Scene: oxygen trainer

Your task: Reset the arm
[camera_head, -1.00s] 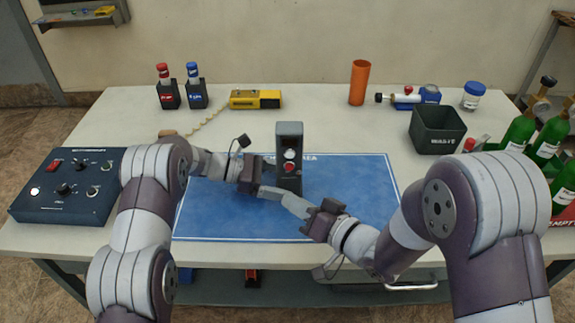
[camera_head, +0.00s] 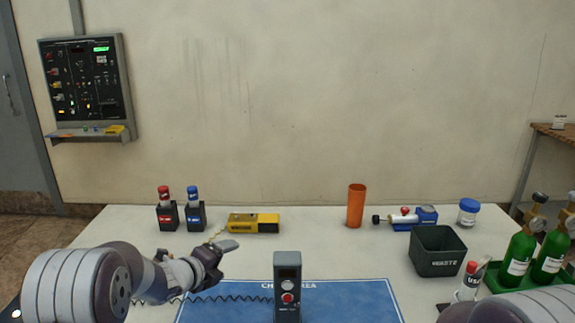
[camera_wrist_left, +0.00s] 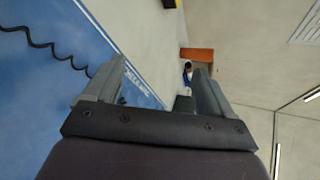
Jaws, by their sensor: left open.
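My left gripper (camera_head: 228,246) is raised over the left part of the table, fingers pointing right, just in front of the yellow device. The left wrist view shows its two fingers (camera_wrist_left: 160,82) spread with nothing held between them. Only a rounded part of my right arm (camera_head: 515,306) shows at the bottom right; my right gripper is out of view. A grey box with a red button (camera_head: 287,286) stands upright on the blue mat (camera_head: 345,293), to the right of my left gripper and apart from it.
A yellow device (camera_head: 254,222), red-capped (camera_head: 165,209) and blue-capped (camera_head: 194,208) holders, an orange cup (camera_head: 356,206), a regulator (camera_head: 410,217), a jar (camera_head: 468,212) and a dark waste bin (camera_head: 437,251) stand behind. Green bottles (camera_head: 520,252) are right. A panel (camera_head: 87,85) hangs on the wall.

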